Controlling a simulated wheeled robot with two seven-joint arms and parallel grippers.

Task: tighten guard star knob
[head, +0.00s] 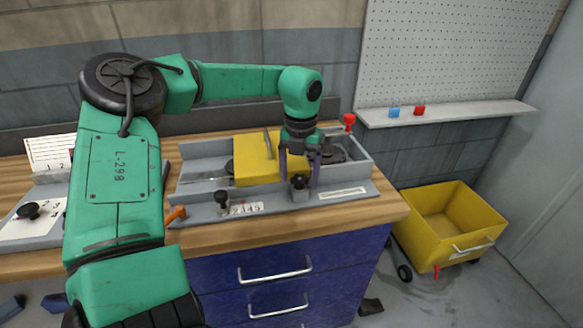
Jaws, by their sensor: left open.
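The yellow guard (254,161) sits in the grey tray-like fixture (361,169) on the workbench. A dark knob (299,182) stands on a small block at the fixture's front, right of centre. My left gripper (300,180) points down over it, with its purple-grey fingers open and one on each side of the knob in the picture. I cannot tell whether they touch it. A second dark knob (221,197) stands further left on the front ledge, beside a numbered label. The gripper and wrist hide part of the guard's right end. My right gripper is not in view.
A red knob (348,120) stands at the fixture's back right. An orange handle (176,214) sticks out at the front left. A panel with a black knob (32,210) is at the far left. A yellow wheeled bin (408,229) stands on the floor to the right.

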